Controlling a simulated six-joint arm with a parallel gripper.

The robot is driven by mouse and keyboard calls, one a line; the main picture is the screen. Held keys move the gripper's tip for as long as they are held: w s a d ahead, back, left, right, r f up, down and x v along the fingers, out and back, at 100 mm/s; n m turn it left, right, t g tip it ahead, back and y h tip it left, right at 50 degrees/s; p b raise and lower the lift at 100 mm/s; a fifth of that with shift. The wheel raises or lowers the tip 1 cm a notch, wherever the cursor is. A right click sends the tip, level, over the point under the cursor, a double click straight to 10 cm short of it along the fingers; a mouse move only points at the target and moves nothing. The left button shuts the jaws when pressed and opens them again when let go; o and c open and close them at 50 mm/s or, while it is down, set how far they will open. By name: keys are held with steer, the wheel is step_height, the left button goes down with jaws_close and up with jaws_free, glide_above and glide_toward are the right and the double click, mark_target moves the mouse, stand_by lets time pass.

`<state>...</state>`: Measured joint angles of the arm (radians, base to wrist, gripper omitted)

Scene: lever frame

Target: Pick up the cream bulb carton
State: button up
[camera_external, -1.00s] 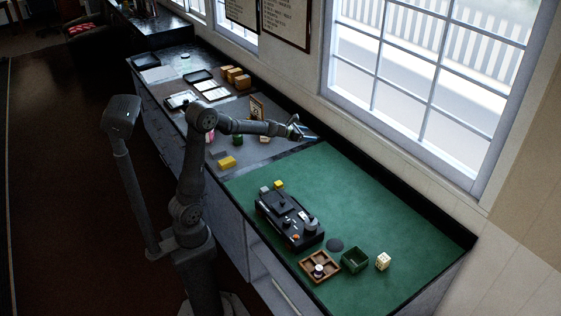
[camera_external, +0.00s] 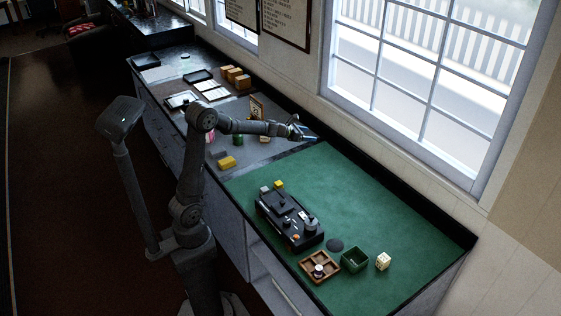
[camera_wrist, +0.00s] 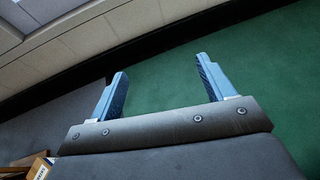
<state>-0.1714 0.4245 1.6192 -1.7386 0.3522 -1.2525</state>
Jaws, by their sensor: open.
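The cream bulb carton (camera_external: 383,261) is a small pale box with darker marks on it. It sits on the green mat near its front right corner in the external view, just right of a green open box (camera_external: 354,260). My gripper (camera_external: 303,133) is far from it, over the back left edge of the green mat near the window wall. In the wrist view my gripper (camera_wrist: 160,85) has its two blue fingers spread wide with nothing between them. The carton is not in the wrist view.
A black device with knobs (camera_external: 290,219) stands mid-mat. A wooden divided tray (camera_external: 319,267) and a dark disc (camera_external: 335,245) lie close to the green box. The right and back of the green mat (camera_external: 390,210) are clear. The window wall (camera_external: 400,140) borders the counter.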

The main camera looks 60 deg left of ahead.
stand_by(0.4)
steer(key=shift+c, duration=1.4)
